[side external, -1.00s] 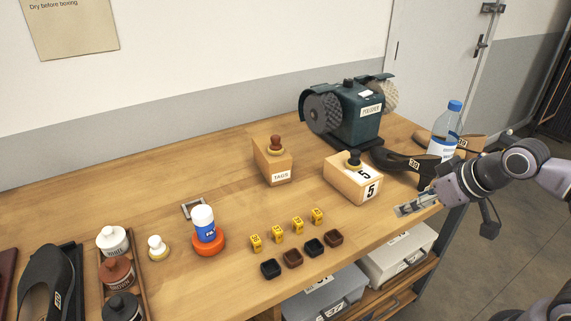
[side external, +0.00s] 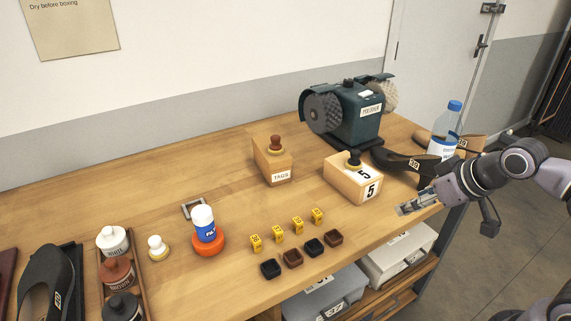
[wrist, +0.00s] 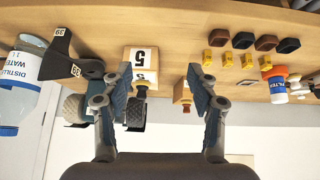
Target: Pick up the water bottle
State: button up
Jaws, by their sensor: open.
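The water bottle (side external: 447,126) is clear with a blue cap and a white label. It stands upright at the far right end of the bench, partly hidden by a dark shoe and by my arm. In the wrist view, which is upside down, the bottle (wrist: 38,78) is at the left edge, with "DISTILLED WATER" on its label. My gripper (side external: 405,206) is at the bench's front edge, in front of the bottle and to its left in the side view. In the wrist view my gripper (wrist: 161,82) has its fingers apart with nothing held between them.
A dark shoe form (side external: 408,162) lies just left of the bottle. A wooden box marked 5 (side external: 353,180) and a green polisher (side external: 357,112) stand nearby. Small yellow blocks (side external: 297,225) and dark cups (side external: 313,247) sit further left.

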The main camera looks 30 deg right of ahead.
jog(key=w+d+n+h, duration=0.4)
jog(key=d+n, duration=0.1)
jog(key=d, duration=0.3)
jog(key=n+t+h, duration=0.4)
jog(key=n+h, duration=0.6)
jog(key=n, duration=1)
send_near(455, 109)
jog(key=x, duration=0.6)
jog(key=shift+r, duration=0.1)
jog(key=shift+x, duration=2.9)
jog(key=shift+f, duration=0.2)
grip_shut()
